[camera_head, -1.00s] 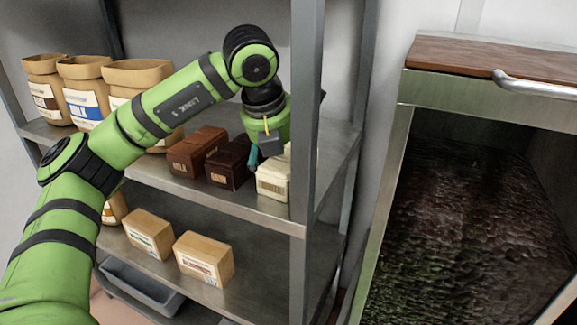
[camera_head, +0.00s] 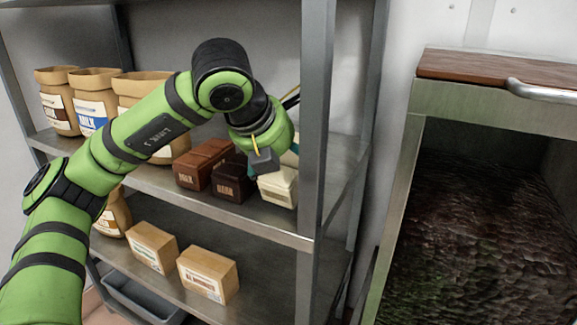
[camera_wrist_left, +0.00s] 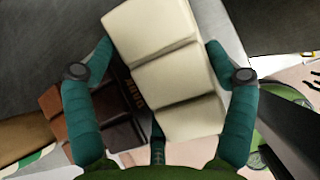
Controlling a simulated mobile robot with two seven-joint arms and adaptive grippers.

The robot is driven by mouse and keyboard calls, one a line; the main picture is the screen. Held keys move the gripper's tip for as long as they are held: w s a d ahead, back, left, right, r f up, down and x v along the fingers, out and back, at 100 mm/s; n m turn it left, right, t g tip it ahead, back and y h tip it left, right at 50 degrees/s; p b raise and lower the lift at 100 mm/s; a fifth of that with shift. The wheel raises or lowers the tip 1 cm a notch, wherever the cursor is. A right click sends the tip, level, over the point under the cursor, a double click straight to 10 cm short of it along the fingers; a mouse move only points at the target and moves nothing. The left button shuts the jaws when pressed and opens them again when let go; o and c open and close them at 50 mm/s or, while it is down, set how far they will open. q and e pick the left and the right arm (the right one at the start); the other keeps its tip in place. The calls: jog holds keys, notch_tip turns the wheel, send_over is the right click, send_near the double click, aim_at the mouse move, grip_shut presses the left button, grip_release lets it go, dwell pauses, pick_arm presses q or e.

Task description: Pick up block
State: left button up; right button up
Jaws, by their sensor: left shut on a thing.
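My left gripper (camera_wrist_left: 160,75) is shut on a white block (camera_wrist_left: 172,85), with one teal finger on each side of it in the left wrist view. In the head view the white block (camera_head: 279,187) shows just below my left gripper (camera_head: 275,168), at the right end of the middle shelf. I cannot tell whether it is clear of the shelf. A dark brown block (camera_head: 232,178) and a milk-brown block (camera_head: 203,164) stand to its left; they also show behind the left finger in the wrist view. My right gripper is not in view.
A grey upright post (camera_head: 314,120) of the shelf rack stands close to the right of my left gripper. Paper bags (camera_head: 97,100) stand at the left on the same shelf. Cartons (camera_head: 207,273) are on the shelf below. A wood-topped metal unit (camera_head: 500,72) is at the right.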

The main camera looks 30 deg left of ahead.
pick_arm(q)
jog(key=s+r, duration=0.1)
jog(key=r, duration=0.2)
jog(key=s+r+p, duration=0.1)
jog(key=r, duration=0.3)
jog(key=s+r+p, duration=0.1)
jog(key=r, duration=0.2)
jog(key=shift+r, duration=0.4)
jog(key=shift+s+r+g+p, duration=0.2)
jog(key=shift+s+g+p, duration=0.65)
jog(key=shift+s, duration=2.6)
jog(key=shift+s+r+g+p, duration=0.25)
jog(key=shift+s+p, duration=1.15)
jog(key=shift+s, duration=2)
jog(key=shift+s+r+g+p, duration=0.2)
jog(key=shift+s+g+p, duration=0.65)
jog(key=shift+s, duration=2.6)
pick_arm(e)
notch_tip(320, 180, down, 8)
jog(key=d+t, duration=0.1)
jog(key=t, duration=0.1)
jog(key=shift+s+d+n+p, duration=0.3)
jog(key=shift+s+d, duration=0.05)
pick_arm(q)
jog(key=shift+t, duration=0.35)
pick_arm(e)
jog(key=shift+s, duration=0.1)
